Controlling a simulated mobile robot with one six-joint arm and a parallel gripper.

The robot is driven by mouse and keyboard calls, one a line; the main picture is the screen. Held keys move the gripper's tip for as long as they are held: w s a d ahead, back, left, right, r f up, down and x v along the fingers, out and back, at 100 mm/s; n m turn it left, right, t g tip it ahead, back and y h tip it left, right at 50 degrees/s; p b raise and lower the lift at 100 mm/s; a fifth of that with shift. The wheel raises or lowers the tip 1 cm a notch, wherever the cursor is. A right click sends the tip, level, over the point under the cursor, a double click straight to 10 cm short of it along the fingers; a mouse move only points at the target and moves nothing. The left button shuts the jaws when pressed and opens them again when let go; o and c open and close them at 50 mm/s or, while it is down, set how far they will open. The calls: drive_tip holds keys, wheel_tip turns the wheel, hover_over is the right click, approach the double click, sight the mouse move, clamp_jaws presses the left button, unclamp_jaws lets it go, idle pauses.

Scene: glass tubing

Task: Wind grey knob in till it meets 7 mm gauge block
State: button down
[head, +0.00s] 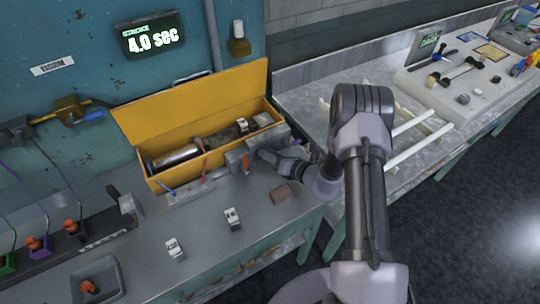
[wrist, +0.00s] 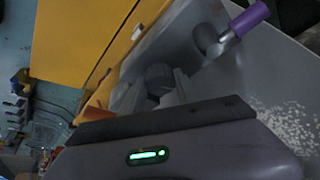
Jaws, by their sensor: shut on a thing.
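My gripper (head: 264,155) reaches in from the right to the grey housing (head: 238,158) at the right front end of the yellow box. It is shut on what looks like the grey knob, which my gripper hides in the head view. In the wrist view the grey, faceted knob (wrist: 158,76) shows just beyond the jaws (wrist: 152,94), against the grey housing. I cannot make out the 7 mm gauge block for certain. Two small pale blocks with dark marks, one nearer the middle (head: 232,218) and one nearer the front (head: 174,249), lie on the bench. The gap at the knob's tip is hidden.
The yellow box (head: 190,108) stands with its lid up and a metal cylinder (head: 176,156) inside. A brown block (head: 281,195) lies close below my wrist. A purple handle (wrist: 250,18) shows beside the housing. A grey tray (head: 97,282) sits front left.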

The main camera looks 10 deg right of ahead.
drive_tip(key=shift+m+y, duration=0.3)
drive_tip(key=shift+m, duration=0.2)
idle(0.3)
drive_tip(key=c, duration=0.9)
unclamp_jaws()
drive_tip(key=p+v, duration=0.2)
drive_tip(key=v, duration=1.5)
drive_tip(key=shift+d, duration=0.2)
drive_tip(key=shift+s+r, duration=0.1)
drive_tip(key=shift+r, duration=0.05)
